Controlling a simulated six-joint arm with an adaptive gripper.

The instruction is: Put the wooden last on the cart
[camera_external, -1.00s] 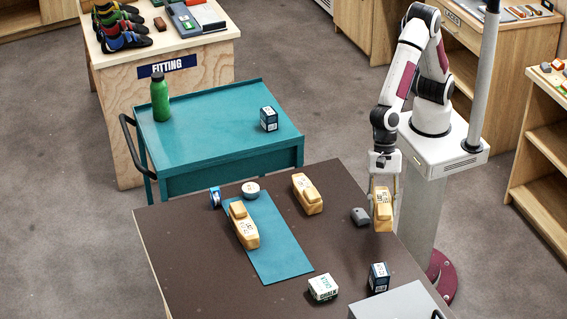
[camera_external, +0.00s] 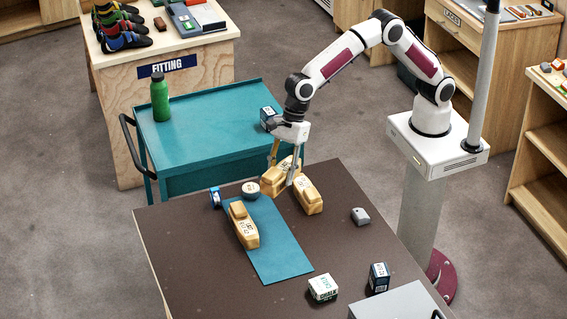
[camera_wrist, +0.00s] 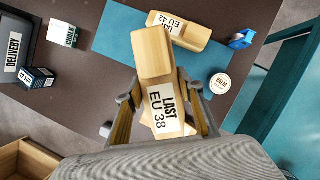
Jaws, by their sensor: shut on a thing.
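My gripper (camera_external: 281,172) is shut on a wooden last (camera_external: 273,184) near the table's far edge, beside the cart. In the wrist view the held last (camera_wrist: 157,55) carries a label reading LAST EU 38. A second wooden last (camera_external: 309,198) is just right of the held one and partly overlapped by my gripper in the external view. A third last (camera_external: 243,226), labelled EU 42 in the wrist view (camera_wrist: 178,32), lies on the teal mat. The teal cart (camera_external: 205,140) stands behind the table.
A balm tin (camera_external: 251,190) and blue tape roll (camera_external: 215,197) are near the table's far edge. A grey object (camera_external: 360,216) lies right.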

